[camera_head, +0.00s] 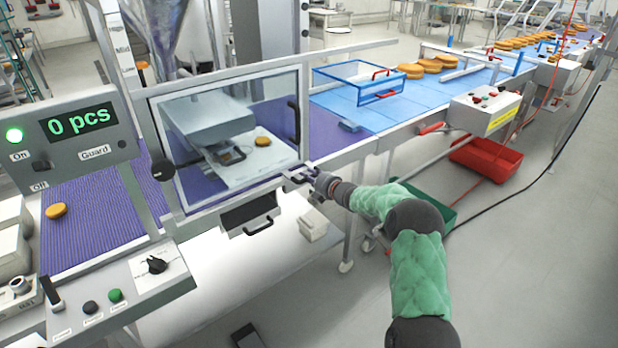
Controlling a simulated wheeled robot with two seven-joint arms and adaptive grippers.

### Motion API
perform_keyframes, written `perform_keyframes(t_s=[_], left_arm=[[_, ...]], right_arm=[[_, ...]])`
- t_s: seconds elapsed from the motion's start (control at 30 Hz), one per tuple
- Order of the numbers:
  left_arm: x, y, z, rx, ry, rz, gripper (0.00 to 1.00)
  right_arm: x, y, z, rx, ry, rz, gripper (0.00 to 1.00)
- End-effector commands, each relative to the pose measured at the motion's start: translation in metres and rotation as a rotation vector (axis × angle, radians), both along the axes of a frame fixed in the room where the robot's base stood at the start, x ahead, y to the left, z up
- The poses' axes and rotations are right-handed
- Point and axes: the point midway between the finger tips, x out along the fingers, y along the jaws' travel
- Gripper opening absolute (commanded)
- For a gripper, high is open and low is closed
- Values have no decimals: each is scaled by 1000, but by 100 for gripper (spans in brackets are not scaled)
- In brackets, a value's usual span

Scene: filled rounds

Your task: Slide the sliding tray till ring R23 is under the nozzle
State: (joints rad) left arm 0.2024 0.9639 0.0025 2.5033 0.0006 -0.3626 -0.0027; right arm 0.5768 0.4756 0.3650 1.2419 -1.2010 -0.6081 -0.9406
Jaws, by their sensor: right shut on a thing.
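Behind the clear guard, a pale sliding tray (235,179) lies under a grey machine head (212,117). One golden round (262,141) sits on the tray's right part. A small dark part shows below the head at the tray's left. The nozzle tip and the label R23 cannot be made out. My right gripper (296,178) is at the guard's lower right corner, shut on a small part there, seemingly the sliding tray's handle; the jaws mostly hide it. My left gripper is not in view.
The guard (229,206) is down, with a black handle (293,122). A counter panel (80,121) reads 0 pcs beside a green lamp. A red crate (486,158) stands below. A lone round (56,210) lies left.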

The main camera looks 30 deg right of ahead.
Motion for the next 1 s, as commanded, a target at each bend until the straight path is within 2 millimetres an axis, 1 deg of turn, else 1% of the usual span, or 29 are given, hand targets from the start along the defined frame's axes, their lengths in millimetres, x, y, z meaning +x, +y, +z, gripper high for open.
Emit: perform_keyframes(t_s=[0.17,0.2,0.23,0.27,0.57,0.67,0.77,0.87,1.0], left_arm=[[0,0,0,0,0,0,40],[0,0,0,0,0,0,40],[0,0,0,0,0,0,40],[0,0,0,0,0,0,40],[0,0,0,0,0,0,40],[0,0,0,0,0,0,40],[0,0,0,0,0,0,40],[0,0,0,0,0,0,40],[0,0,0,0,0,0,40]], right_arm=[[-1,0,-2,1,4,-1,0],[-1,0,-2,1,4,-1,37],[-1,0,-2,1,4,-1,46],[0,0,-2,2,3,-1,51],[0,0,-1,1,1,-1,51],[-3,-1,0,1,2,-1,51],[-11,-2,3,0,1,-2,51],[-24,-3,6,-1,1,-3,51],[-48,-5,11,-1,1,-3,51]])
